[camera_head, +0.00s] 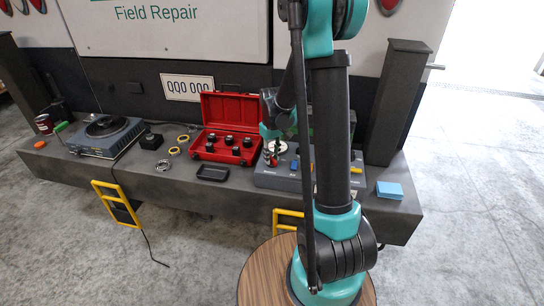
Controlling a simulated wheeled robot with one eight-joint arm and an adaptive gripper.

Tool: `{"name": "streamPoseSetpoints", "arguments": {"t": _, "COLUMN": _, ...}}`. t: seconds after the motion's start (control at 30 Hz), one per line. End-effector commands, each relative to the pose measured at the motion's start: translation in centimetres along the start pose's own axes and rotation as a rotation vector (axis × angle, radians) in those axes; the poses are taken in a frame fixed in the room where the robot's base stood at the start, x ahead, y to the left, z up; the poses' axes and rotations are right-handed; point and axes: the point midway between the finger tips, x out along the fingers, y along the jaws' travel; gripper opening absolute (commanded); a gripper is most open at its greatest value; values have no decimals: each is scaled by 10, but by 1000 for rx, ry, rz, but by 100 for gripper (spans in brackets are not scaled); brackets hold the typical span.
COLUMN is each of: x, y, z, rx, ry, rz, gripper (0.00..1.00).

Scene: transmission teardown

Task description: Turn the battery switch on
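No part is plainly recognisable as the battery switch. A grey fixture box (268,181) stands on the right half of the bumper ledge, partly hidden behind my arm. It carries a round silver disc, a small red part (268,158), a blue part (294,165) and a yellow part (356,169). My gripper (274,148) points down over the left part of this box, close to the red part. Its fingers are small and dark here, so I cannot tell whether they are open or touch anything.
An open red case (232,108) with several black sockets lies left of the box. A black tray (213,173) is in front. A blue-grey device (103,137) sits far left. A dark post (398,100) and a light blue block (389,190) are right.

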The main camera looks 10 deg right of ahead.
Motion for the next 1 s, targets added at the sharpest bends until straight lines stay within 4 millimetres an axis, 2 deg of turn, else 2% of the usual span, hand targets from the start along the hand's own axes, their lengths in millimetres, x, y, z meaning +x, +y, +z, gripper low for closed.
{"name": "streamPoseSetpoints", "arguments": {"t": 0.03, "x": 0, "y": 0, "z": 0, "rx": 0, "ry": 0, "rz": 0, "gripper": 16}}
{"name": "streamPoseSetpoints", "arguments": {"t": 0.17, "x": 0, "y": 0, "z": 0, "rx": 0, "ry": 0, "rz": 0, "gripper": 0}}
{"name": "streamPoseSetpoints", "arguments": {"t": 0.67, "x": 0, "y": 0, "z": 0, "rx": 67, "ry": 0, "rz": 0, "gripper": 0}}
{"name": "streamPoseSetpoints", "arguments": {"t": 1.0, "x": 0, "y": 0, "z": 0, "rx": 326, "ry": 0, "rz": 0, "gripper": 0}}
